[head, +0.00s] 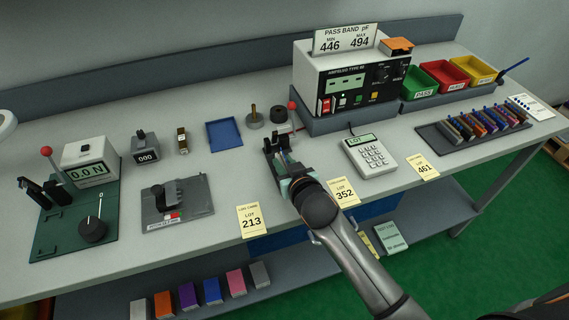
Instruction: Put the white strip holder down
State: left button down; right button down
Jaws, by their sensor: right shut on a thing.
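My right gripper (278,147) reaches in from the lower right, over the middle of the grey bench (225,185). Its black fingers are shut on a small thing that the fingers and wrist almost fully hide. The white strip holder cannot be made out clearly apart from the gripper, and whether the held thing touches the bench cannot be told. My left gripper is not in view.
A keypad device (369,156) stands right of the gripper, and round posts (254,117) stand behind it. Lot cards (251,221) lie along the front edge. A blue tray (224,134) and grey fixture (178,204) stand left. Bench between them is clear.

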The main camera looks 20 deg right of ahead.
jog(key=shift+f, duration=0.2)
jog(key=c, duration=0.7)
grip_release()
